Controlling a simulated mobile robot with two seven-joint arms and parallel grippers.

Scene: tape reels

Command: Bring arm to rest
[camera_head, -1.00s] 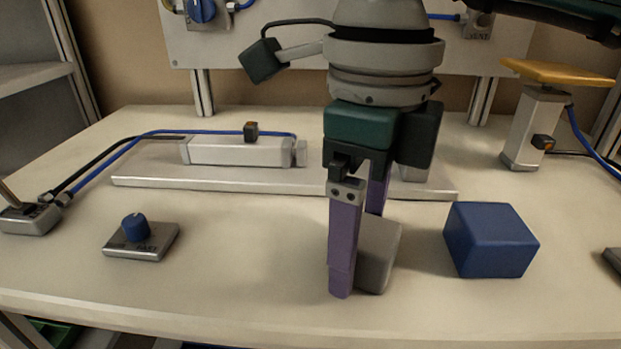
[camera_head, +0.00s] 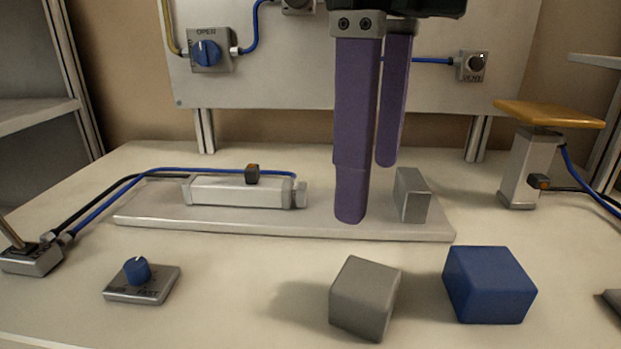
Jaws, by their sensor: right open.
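My right gripper (camera_head: 367,193) hangs from the top of the head view with its two purple fingers pointing down. The fingers are apart and nothing is between them. They are in front of the upright panel and above the pale base plate, higher than the blocks. A grey block (camera_head: 363,297) sits on the table below the gripper, apart from it. A blue block (camera_head: 488,284) sits to its right. My left gripper does not show.
A cylinder (camera_head: 240,190) and a small metal block (camera_head: 412,195) are on the base plate (camera_head: 200,222). A knob box (camera_head: 141,281) stands front left. A yellow-topped post (camera_head: 548,115) stands at right. A panel (camera_head: 285,75) rises behind. Hoses run at left.

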